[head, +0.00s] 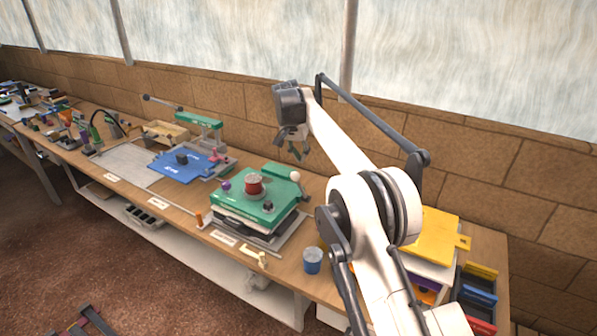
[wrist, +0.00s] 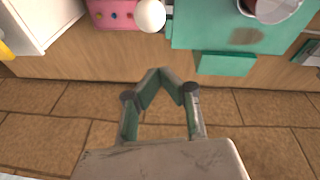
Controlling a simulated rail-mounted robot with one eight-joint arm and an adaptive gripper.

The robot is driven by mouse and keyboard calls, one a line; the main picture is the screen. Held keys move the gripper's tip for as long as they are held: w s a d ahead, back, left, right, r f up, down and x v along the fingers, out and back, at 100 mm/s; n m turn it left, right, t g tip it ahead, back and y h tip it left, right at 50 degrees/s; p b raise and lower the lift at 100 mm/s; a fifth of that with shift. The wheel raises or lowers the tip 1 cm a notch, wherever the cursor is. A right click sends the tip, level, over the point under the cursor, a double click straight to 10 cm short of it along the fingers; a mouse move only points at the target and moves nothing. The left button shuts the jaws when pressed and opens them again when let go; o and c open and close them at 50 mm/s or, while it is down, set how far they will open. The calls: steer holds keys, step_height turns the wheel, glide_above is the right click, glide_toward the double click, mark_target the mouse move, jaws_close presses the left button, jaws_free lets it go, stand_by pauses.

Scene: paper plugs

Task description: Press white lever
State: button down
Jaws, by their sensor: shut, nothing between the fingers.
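A white ball-shaped knob (head: 295,176), which looks like the end of the white lever, sits at the back right of a green-topped press (head: 233,210). In the wrist view, the white knob (wrist: 150,15) shows at the top, beside the green top (wrist: 215,28) and a pink panel with small coloured buttons. The rest of the lever cannot be made out. My gripper (head: 298,152) is above the back of the bench, behind the press and apart from the knob. In the wrist view, my gripper (wrist: 160,74) has its fingertips together with nothing between them.
A red spool (head: 254,184) stands on the green top. A blue cup (head: 313,260) and a cream handle-like piece (head: 254,257) are near the bench's front edge. A yellow-topped stack (head: 437,235) is at right. A brick wall (head: 440,160) runs close behind the bench.

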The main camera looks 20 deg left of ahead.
mark_target(298, 173)
steer(key=shift+s+d+f+p, duration=0.1)
steer(key=shift+s+f+p, duration=0.1)
steer(key=shift+s+f, duration=0.45)
steer(key=shift+s+d+f+p, duration=0.1)
steer(key=shift+s+f+p, duration=0.15)
steer(key=shift+f, duration=0.65)
steer(key=shift+s+d+f+p, duration=0.1)
steer(key=shift+s+f+p, duration=0.05)
steer(key=shift+s+f, duration=0.5)
steer(key=shift+f, duration=0.2)
